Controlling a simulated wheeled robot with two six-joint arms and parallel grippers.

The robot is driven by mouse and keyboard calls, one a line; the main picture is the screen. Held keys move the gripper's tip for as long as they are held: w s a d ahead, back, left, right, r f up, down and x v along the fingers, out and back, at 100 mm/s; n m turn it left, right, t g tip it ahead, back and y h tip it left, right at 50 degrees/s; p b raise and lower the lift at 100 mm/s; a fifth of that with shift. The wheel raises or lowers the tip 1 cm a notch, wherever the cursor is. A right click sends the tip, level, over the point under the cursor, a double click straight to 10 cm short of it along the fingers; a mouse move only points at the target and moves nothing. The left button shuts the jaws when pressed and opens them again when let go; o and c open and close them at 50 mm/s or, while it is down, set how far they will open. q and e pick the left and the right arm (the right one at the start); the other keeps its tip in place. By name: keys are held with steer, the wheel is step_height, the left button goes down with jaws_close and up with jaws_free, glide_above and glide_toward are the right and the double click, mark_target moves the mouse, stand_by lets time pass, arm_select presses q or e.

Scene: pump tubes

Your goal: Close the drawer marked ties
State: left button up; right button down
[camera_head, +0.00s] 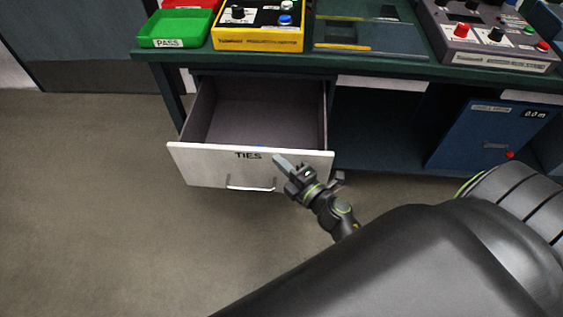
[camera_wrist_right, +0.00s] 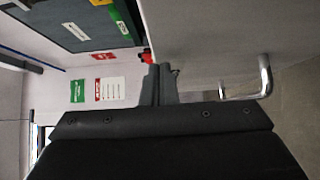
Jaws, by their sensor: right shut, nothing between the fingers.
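The drawer marked TIES (camera_head: 213,161) is pulled out under the workbench in the head view, and its inside looks empty. Its pale front carries a silver bar handle (camera_head: 250,187). My right gripper (camera_head: 277,159) is shut and empty, its fingertips at the right part of the drawer front, to the right of the TIES label. I cannot tell if they touch it. In the right wrist view the shut fingers (camera_wrist_right: 158,75) show beside the pale drawer front (camera_wrist_right: 210,40), with the handle (camera_wrist_right: 265,78) to their right. My left gripper is not in view.
The dark green bench top (camera_head: 320,66) holds a green PASS tray (camera_head: 175,28), a yellow control box (camera_head: 260,38) and a grey control box (camera_head: 490,45). A blue cabinet (camera_head: 490,135) stands below at right. The floor in front of the drawer is clear at left.

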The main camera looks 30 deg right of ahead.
mark_target(287, 150)
stand_by(0.3)
